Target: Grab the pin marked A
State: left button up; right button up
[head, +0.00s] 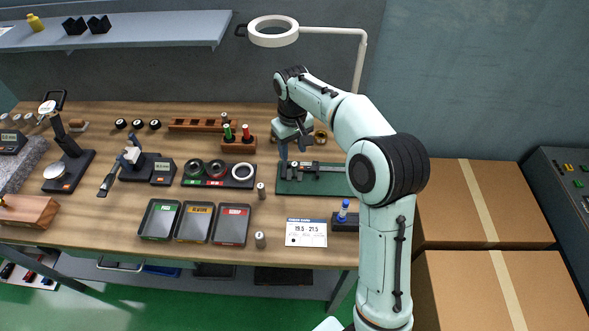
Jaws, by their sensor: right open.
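Two small grey metal pins stand apart on the wooden bench: one (261,190) beside the ring holder and one (260,240) right of the red-labelled tray. More small cylinders stand at the wooden rack (200,125) further back. Any letter marks are too small to read, so I cannot tell which pin is A. My right gripper (291,153) is open and points down over the left end of the green mat (318,187), behind and to the right of the nearer-to-back loose pin. Its fingers are small and partly hidden by my arm. My left gripper is out of view.
Three labelled trays (193,240) stand at the front middle. A printed card (306,242) and a dark block with a blue-and-white item (343,213) lie to their right. A caliper lies on the green mat. A ring lamp (273,41) overhangs the back. Cardboard boxes (450,205) stand right.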

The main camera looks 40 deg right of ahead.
aim_at(294, 164)
jog(key=f, duration=0.9)
jog(key=shift+w+d, duration=0.15)
jog(key=shift+d, duration=0.25)
jog(key=shift+r, duration=0.1)
grip_shut()
